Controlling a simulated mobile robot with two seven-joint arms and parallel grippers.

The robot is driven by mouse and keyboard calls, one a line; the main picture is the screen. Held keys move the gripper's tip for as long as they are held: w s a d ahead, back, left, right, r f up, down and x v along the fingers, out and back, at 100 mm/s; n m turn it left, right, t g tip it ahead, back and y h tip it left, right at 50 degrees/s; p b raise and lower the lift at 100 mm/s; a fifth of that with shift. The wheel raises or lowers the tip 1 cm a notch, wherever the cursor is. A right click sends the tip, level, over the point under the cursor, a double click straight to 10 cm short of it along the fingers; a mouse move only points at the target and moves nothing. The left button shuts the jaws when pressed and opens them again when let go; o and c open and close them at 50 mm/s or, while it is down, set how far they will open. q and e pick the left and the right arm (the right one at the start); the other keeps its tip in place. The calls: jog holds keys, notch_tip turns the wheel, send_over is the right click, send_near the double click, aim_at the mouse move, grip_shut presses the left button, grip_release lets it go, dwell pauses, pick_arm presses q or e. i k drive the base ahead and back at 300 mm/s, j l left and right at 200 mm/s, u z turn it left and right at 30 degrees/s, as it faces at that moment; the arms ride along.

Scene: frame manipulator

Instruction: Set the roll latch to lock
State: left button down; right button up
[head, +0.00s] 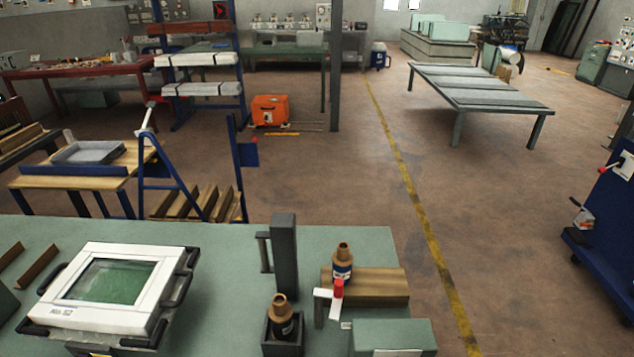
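I cannot tell for certain which part is the roll latch. A white lever with a red grip (338,288) stands at the front right of the green table, beside a wooden block. Another small red-tipped handle on a white plate (624,165) is on the blue upright unit (612,205) at the right edge. A white frame with a glass pane (157,272) and black handles lies at the left of the table. Neither of my grippers is in view.
The green table (215,240) fills the lower left. It bears a dark upright block with a handle (285,255), two brown-topped bottles (343,262), a wooden block (380,283) and a green box (395,338). Open floor with a yellow line (405,190) lies right of it.

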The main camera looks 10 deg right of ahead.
aim_at(337, 293)
jog(key=k+l+u, duration=0.15)
jog(key=l, duration=0.25)
jog(key=k+l+u, duration=0.1)
jog(key=l, duration=0.3)
jog(key=k+l+u, duration=0.15)
jog(key=k+l, duration=0.15)
